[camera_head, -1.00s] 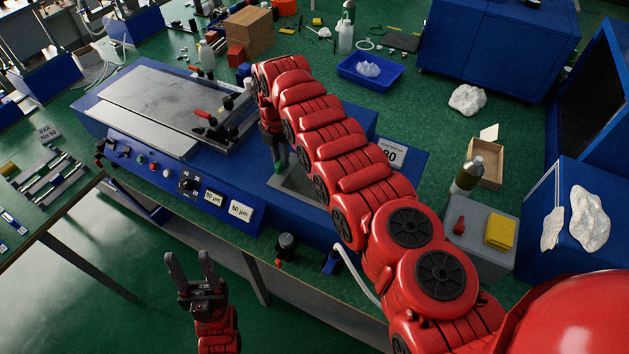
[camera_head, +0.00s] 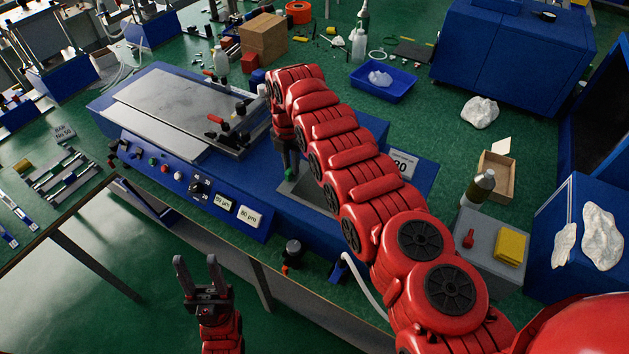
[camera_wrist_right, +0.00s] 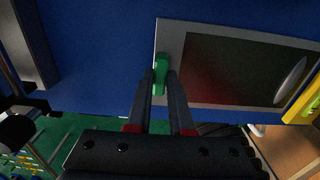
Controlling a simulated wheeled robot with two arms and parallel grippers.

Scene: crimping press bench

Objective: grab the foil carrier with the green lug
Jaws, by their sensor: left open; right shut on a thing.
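The foil carrier is a flat plate with a grey frame (camera_wrist_right: 168,30) and a dark reddish middle; a green lug (camera_wrist_right: 161,72) stands at its left end in the right wrist view. My right gripper (camera_wrist_right: 162,80) is shut on the green lug, one finger on each side. In the head view the carrier (camera_head: 318,197) is at the blue press's right part, partly hidden by my right arm, with the lug (camera_head: 290,174) under the gripper (camera_head: 289,167). I cannot tell whether it rests or is lifted. My left gripper (camera_head: 199,276) is open and empty, in front of the bench.
The blue press (camera_head: 240,200) has a grey plate (camera_head: 175,100) with red-handled clamps to the left. A grey box (camera_head: 488,240) with a yellow block stands to the right. A blue tray (camera_head: 384,93) lies behind. My right arm crosses the middle of the bench.

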